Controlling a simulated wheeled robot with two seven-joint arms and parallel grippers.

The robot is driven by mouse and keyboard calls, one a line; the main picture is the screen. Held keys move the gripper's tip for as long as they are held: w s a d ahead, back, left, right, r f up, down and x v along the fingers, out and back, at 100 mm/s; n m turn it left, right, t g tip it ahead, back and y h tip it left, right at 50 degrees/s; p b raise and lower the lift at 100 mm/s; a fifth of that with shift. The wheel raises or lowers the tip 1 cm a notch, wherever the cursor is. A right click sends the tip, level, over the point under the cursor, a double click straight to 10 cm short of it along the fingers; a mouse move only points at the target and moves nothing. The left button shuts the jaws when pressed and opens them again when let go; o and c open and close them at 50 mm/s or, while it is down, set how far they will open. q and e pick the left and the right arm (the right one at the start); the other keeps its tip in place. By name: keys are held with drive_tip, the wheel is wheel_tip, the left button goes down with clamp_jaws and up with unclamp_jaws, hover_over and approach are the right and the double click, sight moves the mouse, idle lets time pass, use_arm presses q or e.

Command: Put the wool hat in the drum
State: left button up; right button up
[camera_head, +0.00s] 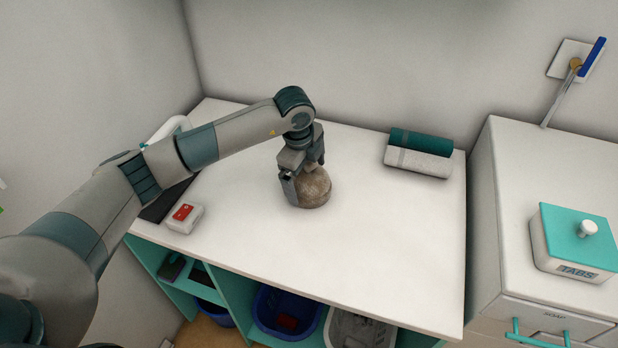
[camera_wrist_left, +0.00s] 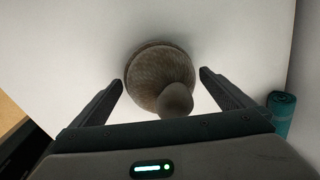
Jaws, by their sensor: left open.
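The wool hat (camera_head: 314,190) is a round brown-grey knit dome with a bobble, sitting on the white counter. In the left wrist view the hat (camera_wrist_left: 160,75) lies between and a little beyond the open fingertips, its bobble toward the gripper. My left gripper (camera_head: 303,178) is open just above and around the hat's near side; it also shows in the left wrist view (camera_wrist_left: 161,78). I see no clear drum in either view. My right gripper is not in view.
Rolled teal and white towels (camera_head: 420,150) lie at the counter's back right. A white box with a red switch (camera_head: 184,216) is at the front left. A tabs box (camera_head: 573,243) stands on the white cabinet at right. Blue tubs (camera_head: 285,312) sit under the counter.

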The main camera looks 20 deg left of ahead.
sight(307, 165)
use_arm(q)
drive_tip(key=shift+f, duration=0.1)
idle(0.3)
drive_tip(key=c, duration=0.8)
drive_tip(key=shift+c, duration=0.2)
drive_tip(key=shift+r+b, duration=0.7)
drive_tip(key=shift+r, duration=0.05)
wheel_tip(307, 165, up, 3)
drive_tip(key=shift+d+f+b, duration=0.15)
drive_tip(key=shift+f+b, duration=0.05)
drive_tip(key=shift+b, duration=0.6)
drive_tip(key=s+d+r+b, duration=0.3)
drive_tip(key=d+r, duration=0.4)
drive_tip(key=d, duration=0.3)
drive_tip(key=shift+s+d+b, duration=0.35)
drive_tip(key=shift+d+b, duration=0.05)
drive_tip(key=shift+b, duration=0.15)
